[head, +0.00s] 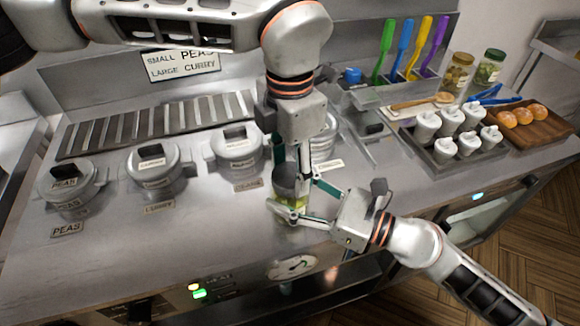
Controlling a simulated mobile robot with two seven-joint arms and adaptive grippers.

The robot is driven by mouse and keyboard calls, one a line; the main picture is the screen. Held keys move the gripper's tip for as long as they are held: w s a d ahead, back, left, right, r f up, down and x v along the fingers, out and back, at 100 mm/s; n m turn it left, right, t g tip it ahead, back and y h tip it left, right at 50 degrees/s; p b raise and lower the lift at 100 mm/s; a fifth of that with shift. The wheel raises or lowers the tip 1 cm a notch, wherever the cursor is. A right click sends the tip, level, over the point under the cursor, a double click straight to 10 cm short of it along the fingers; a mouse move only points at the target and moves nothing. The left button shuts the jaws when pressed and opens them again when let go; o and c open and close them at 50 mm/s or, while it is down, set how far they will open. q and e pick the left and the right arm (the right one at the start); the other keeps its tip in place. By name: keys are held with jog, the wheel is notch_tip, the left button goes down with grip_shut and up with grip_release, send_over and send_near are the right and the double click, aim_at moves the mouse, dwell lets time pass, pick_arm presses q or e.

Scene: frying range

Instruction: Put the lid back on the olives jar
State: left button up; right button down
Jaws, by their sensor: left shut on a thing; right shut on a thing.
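The olives jar (291,203), with yellow-green contents, stands near the front edge of the steel counter, in the middle of the head view. My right gripper (290,200) comes from the right and is shut around the jar, its fingers hiding part of it. The dark grey lid (286,178) is at the top of the jar, beneath my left gripper (292,167), which points down and is shut on it. I cannot tell whether the lid touches the rim or is a little above it.
Lidded pots (153,172) stand to the left with name labels in front. To the right are a tray of white shakers (443,151), a wooden tray of buns (552,127), two other jars (458,72) and a rack of coloured utensils (404,50). The counter front left of the jar is clear.

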pick_arm(q)
jog(key=m, duration=0.3)
jog(key=shift+m, duration=0.4)
jog(key=m, duration=0.4)
jog(key=o, duration=1.2)
jog(key=shift+r, duration=0.1)
jog(key=shift+r, duration=2.15)
jog(key=shift+c, duration=0.4)
